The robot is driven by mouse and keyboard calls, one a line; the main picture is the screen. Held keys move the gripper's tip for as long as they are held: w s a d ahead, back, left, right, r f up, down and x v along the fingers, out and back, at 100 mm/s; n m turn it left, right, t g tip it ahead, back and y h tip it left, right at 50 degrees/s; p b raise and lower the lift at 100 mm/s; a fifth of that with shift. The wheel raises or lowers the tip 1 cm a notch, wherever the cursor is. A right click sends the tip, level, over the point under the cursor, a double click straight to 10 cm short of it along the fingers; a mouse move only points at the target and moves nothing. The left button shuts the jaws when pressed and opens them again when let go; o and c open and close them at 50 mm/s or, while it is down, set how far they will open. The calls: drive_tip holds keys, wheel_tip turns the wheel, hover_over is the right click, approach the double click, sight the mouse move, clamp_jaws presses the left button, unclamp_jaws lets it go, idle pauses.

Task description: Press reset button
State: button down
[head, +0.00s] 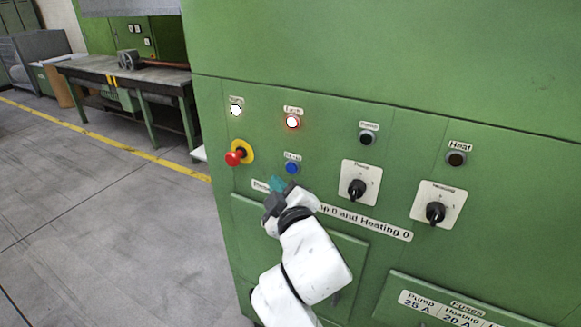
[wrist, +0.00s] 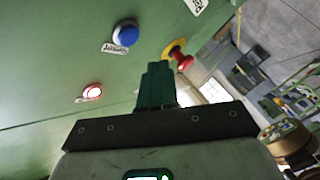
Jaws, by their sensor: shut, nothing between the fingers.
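A blue button (head: 292,168) sits on the green panel under a small label too blurred to read surely. The same blue button (wrist: 125,33) shows at the upper left in the wrist view. My gripper (head: 277,184), with teal fingers, is in front of the panel, just below and left of the blue button. In the wrist view my gripper (wrist: 157,68) has its fingers together and empty, pointing toward the panel, with the blue button to their upper left. I cannot tell the exact gap to the panel.
A red emergency knob (head: 234,158) on a yellow ring is left of the blue button. A red lamp (head: 292,122) glows above it, and a white lamp (head: 236,111) is at upper left. Black rotary switches (head: 357,189) are to the right. The floor at left is clear.

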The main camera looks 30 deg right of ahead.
drive_tip(key=shift+w+d+p, duration=0.3)
drive_tip(key=shift+w+d, duration=0.5)
drive_tip(key=shift+d, duration=0.3)
idle(1.3)
drive_tip(key=shift+w+d, duration=0.25)
drive_tip(key=shift+d, duration=0.1)
drive_tip(key=shift+w+d+p, duration=0.2)
drive_tip(key=shift+d+p, duration=0.1)
drive_tip(key=shift+p, duration=0.05)
idle(0.9)
drive_tip(key=shift+a, duration=0.1)
drive_tip(key=shift+s+a, duration=0.5)
drive_tip(key=shift+a, duration=0.15)
drive_tip(key=s+a, duration=0.1)
drive_tip(key=a, duration=0.1)
drive_tip(key=s+a+b, duration=0.1)
drive_tip(key=s, duration=0.1)
drive_tip(key=shift+a, duration=0.4)
